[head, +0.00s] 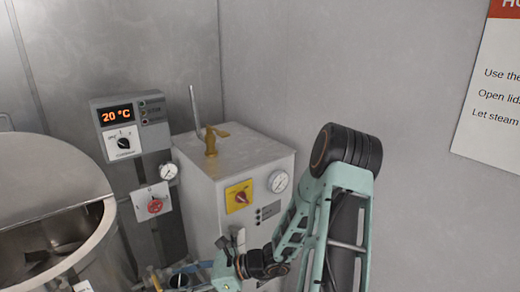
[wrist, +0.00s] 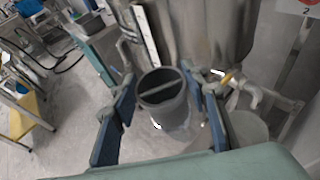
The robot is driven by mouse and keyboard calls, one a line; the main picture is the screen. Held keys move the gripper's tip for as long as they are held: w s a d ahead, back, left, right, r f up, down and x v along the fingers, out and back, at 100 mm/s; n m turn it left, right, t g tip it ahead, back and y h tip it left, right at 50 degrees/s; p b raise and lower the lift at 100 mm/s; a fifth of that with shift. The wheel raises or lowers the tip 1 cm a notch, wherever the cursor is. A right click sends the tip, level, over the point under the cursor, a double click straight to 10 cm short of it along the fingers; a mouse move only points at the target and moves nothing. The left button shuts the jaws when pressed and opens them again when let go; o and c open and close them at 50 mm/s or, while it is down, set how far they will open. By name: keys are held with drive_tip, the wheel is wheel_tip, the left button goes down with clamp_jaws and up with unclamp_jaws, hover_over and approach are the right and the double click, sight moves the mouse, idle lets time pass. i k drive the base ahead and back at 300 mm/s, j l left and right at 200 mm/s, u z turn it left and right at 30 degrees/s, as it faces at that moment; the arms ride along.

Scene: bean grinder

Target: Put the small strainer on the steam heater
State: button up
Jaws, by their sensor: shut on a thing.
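My gripper (wrist: 159,80) has its two blue fingers on either side of a dark, open-topped cylinder with a bar across its mouth, which I take to be the small strainer (wrist: 166,113). It is held upright between the fingers. In the head view, the gripper (head: 178,270) is low at the bottom edge, partly cut off, and a dark round rim shows there. The white box that looks to be the steam heater (head: 205,200) stands behind and above the gripper. It has a brass fitting on its flat top, a yellow and red switch and a gauge on its front.
A large steel vessel (head: 100,232) with its lid raised is at the left. A control panel (head: 125,113) reading 20 °C is on the wall. A steel tank (wrist: 212,30) and pipe (wrist: 262,98) are close by in the wrist view. A yellow stand (wrist: 28,110) is at the far left.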

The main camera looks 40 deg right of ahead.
sight(258, 148)
drive_tip(key=l, duration=1.35)
